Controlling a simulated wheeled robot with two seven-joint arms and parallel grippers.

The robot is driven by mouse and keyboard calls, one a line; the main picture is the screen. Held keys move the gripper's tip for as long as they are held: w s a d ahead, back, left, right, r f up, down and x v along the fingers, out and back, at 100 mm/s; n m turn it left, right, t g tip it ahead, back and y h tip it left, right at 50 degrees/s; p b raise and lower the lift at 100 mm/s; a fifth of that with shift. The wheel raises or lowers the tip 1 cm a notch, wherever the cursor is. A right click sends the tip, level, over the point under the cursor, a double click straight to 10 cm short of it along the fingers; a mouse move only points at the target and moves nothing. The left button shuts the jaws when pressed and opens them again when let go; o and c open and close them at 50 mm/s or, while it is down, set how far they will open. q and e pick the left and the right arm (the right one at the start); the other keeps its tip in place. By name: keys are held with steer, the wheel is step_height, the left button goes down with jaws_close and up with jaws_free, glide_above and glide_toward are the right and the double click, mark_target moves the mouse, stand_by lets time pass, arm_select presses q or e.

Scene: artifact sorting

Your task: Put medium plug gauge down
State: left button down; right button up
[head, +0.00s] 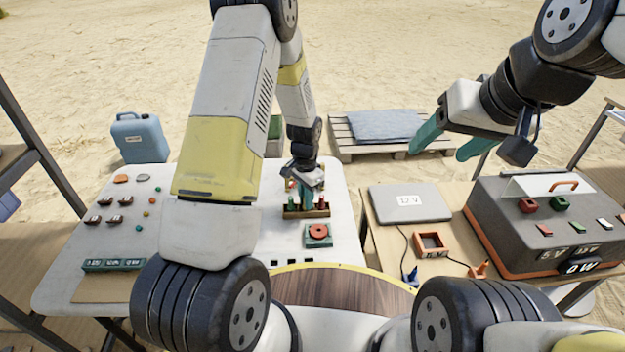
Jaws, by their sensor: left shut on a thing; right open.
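My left gripper (306,186) points down over a small wooden rack (306,213) on the white table. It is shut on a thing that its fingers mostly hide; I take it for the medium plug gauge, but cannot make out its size. Gauges with green and red parts stand in the rack close around the fingertips. I cannot tell whether the held one touches the rack. My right gripper (445,146) is open and empty, raised in the air with its teal fingers apart, behind the laptop on the right table.
A teal block with a red round part (318,235) sits just in front of the rack. Small artifacts (118,201) lie on the left of the white table (175,180). A laptop (410,202), an orange frame (432,243) and a grey power box (545,225) occupy the right table.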

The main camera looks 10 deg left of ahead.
arm_select(q)
steer(key=shift+f, duration=0.15)
steer(key=c, duration=1.4)
jaws_free()
steer(key=s+a+r+n+t, duration=0.1)
steer(key=s+r, duration=0.2)
steer(key=r, duration=0.7)
steer(key=s+r+n+t+h, duration=0.1)
steer(key=s+r+n, duration=0.1)
steer(key=r, duration=0.7)
steer(key=s+a+r+n+t, duration=0.1)
steer(key=s+r, duration=0.2)
steer(key=r, duration=0.7)
steer(key=s+r+n+t, duration=0.1)
steer(key=s+r, duration=0.1)
steer(key=s, duration=0.3)
steer(key=s+r+n+t, duration=0.1)
steer(key=s+r, duration=0.2)
steer(key=s, duration=0.2)
steer(key=s+a+r+n+t+h, duration=0.1)
steer(key=s+r+n, duration=0.1)
steer(key=s, duration=0.3)
steer(key=shift+r, duration=0.5)
